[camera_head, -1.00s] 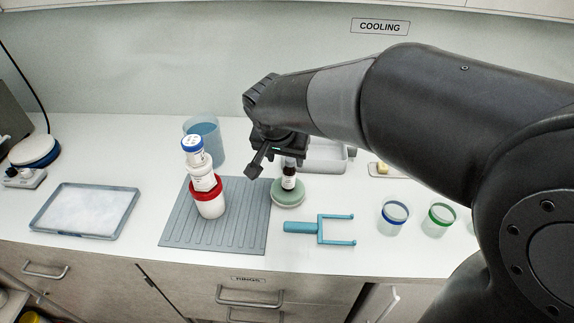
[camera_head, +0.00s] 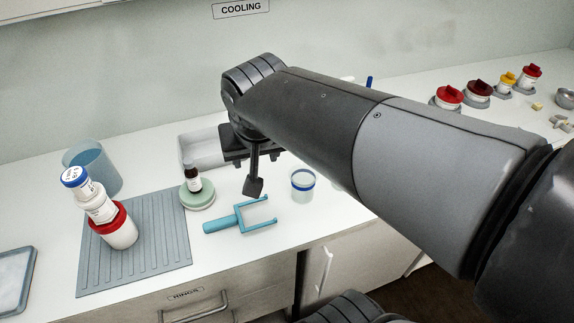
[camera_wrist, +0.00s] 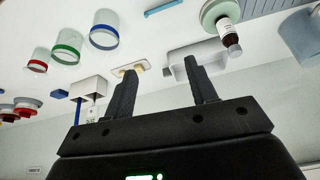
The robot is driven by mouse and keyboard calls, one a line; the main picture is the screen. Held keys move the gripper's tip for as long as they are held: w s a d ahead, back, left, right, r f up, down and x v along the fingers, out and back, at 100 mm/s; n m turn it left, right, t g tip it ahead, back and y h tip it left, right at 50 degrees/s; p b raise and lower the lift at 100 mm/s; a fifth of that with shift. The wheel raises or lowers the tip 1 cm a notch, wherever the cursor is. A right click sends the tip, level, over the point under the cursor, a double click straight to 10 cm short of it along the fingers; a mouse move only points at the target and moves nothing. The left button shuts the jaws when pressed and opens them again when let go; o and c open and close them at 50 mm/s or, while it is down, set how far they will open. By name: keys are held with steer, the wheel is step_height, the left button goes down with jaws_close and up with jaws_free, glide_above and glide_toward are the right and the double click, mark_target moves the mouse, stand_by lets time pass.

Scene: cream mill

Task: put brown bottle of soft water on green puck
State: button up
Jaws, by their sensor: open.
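Bottle (camera_wrist: 227,34) and puck (camera_wrist: 212,10) also show at the top right of the wrist view, which is upside down. The bottle's label is too small to read. My gripper (camera_head: 254,186) hangs to the right of the bottle and puck, apart from both. In the wrist view my gripper (camera_wrist: 160,68) has its two fingers wide apart with nothing held between them.
A teal fork-shaped tool (camera_head: 240,218) lies right of the puck. Left are a ribbed grey mat (camera_head: 165,250), a red-ringed white container (camera_head: 118,232) with white bottles stacked on it, and a blue beaker (camera_head: 97,170).

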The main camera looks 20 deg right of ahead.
steer(key=s+d+f+n, duration=0.1)
steer(key=s+d, duration=0.4)
steer(key=s, duration=0.2)
steer(key=shift+t, duration=0.4)
steer(key=shift+f, duration=0.1)
stand_by(0.6)
